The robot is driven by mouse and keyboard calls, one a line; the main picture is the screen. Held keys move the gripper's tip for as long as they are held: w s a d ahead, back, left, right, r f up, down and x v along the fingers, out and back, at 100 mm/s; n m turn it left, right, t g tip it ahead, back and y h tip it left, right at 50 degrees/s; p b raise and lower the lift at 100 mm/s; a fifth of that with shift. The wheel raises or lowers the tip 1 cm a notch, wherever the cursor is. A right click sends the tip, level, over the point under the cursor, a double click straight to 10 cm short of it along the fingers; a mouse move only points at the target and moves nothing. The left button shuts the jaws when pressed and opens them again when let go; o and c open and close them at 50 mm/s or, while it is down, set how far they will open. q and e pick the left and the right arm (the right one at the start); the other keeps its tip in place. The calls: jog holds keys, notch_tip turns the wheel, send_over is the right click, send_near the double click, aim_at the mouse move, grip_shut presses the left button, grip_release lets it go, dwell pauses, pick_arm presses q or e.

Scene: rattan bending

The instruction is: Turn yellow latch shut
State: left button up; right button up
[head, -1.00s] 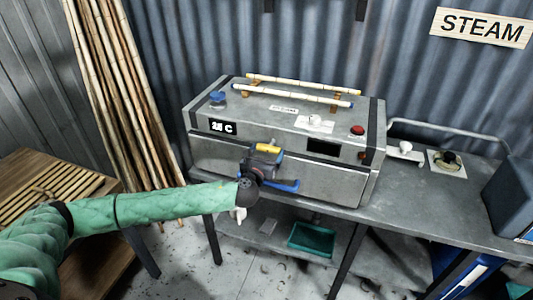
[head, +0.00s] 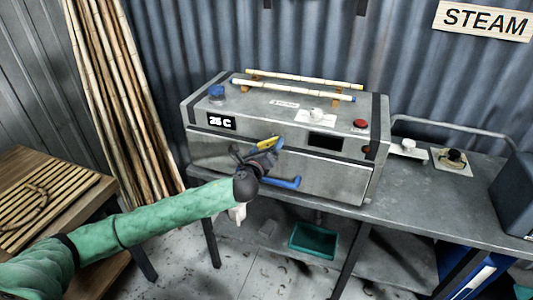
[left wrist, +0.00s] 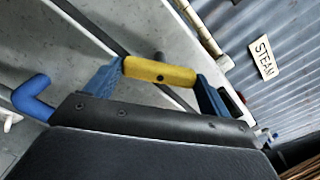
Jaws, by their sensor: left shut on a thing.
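The yellow latch (head: 269,142) is on the front of the grey steam box (head: 330,176), near the upper middle of its front panel, and looks tilted. My left gripper (head: 262,154) is at the latch, with its fingers on it. In the left wrist view, the yellow latch (left wrist: 160,72) lies between the two blue fingertips of my left gripper (left wrist: 152,80), which is shut on it. The blue handle (head: 283,182) of the box is just below the gripper; it also shows at the left in the left wrist view (left wrist: 32,97). My right gripper is not in view.
Two canes (head: 300,89) rest on top of the box beside a blue knob (head: 216,91), a white knob and a red button (head: 360,124). A workbench (head: 450,200) carries the box.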

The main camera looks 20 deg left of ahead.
pick_arm(q)
jog(key=n+b, duration=0.2)
jog(key=n, duration=0.3)
jog(key=shift+f+n+b, duration=0.15)
jog(key=shift+n+b, duration=0.15)
jog(key=shift+b, duration=0.1)
jog(key=n+b, duration=0.1)
jog(key=n, duration=0.2)
jog(key=shift+n+b, duration=0.3)
jog(key=shift+n, duration=1)
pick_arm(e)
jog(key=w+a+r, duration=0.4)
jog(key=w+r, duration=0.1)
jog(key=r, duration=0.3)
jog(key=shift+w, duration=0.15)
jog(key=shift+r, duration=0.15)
